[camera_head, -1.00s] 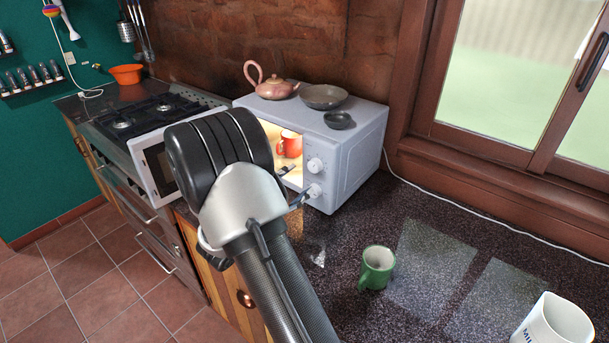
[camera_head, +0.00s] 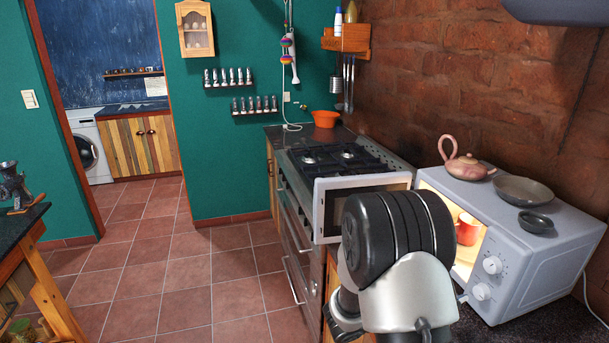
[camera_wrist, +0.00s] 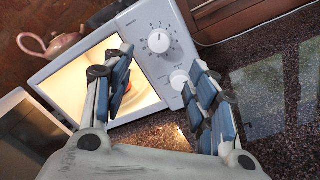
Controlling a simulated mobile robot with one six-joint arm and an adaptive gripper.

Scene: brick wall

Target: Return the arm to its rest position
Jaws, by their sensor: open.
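My gripper (camera_wrist: 158,95) shows in the wrist view with its two blue-padded fingers spread apart and nothing between them. It points toward the lit microwave (camera_wrist: 176,35) and the dark counter. In the head view my arm's wrist and forearm cover part of the microwave (camera_head: 540,245), and the gripper's fingers are hidden there. The microwave door (camera_head: 330,200) stands open to the left. A red mug (camera_head: 467,229) is inside the lit cavity. It is mostly hidden behind a finger in the wrist view.
A pink teapot (camera_head: 466,160), a grey bowl (camera_head: 524,189) and a small dark dish (camera_head: 535,221) sit on the microwave. The gas stove (camera_head: 345,158) stands beyond the open door. An orange bowl (camera_head: 325,118) is behind it. The tiled floor (camera_head: 160,265) at left is clear.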

